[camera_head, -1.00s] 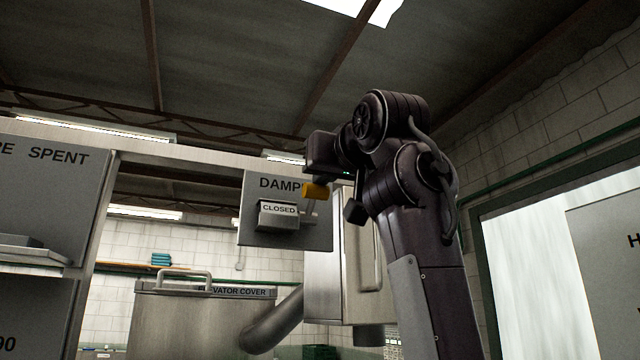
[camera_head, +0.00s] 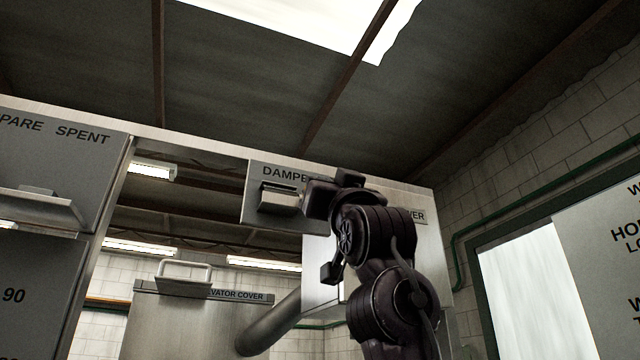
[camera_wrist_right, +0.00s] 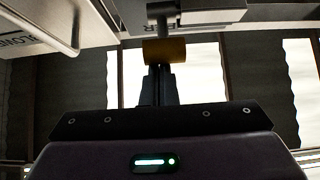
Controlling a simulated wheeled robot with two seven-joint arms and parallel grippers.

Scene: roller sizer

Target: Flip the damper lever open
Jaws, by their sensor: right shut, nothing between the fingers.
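The grey damper panel (camera_head: 256,211) hangs right of centre-left in the head view, its label partly covered by my right arm. A small sign box (camera_head: 280,200) juts from it; its face is not readable from this low angle. The lever's orange knob (camera_wrist_right: 165,52) and grey rod (camera_wrist_right: 163,18) show in the right wrist view; in the head view my arm hides them. My right gripper (camera_wrist_right: 160,70) is shut and empty, its fingertips right at the knob. I cannot tell whether they touch. My left gripper is not in view.
The elevator cover (camera_head: 240,295) with a handle and a slanted pipe (camera_head: 270,325) stand below the panel. A grey cabinet (camera_head: 50,170) is on the left. A blower cover (camera_wrist_right: 40,22) is close at the wrist view's upper left.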

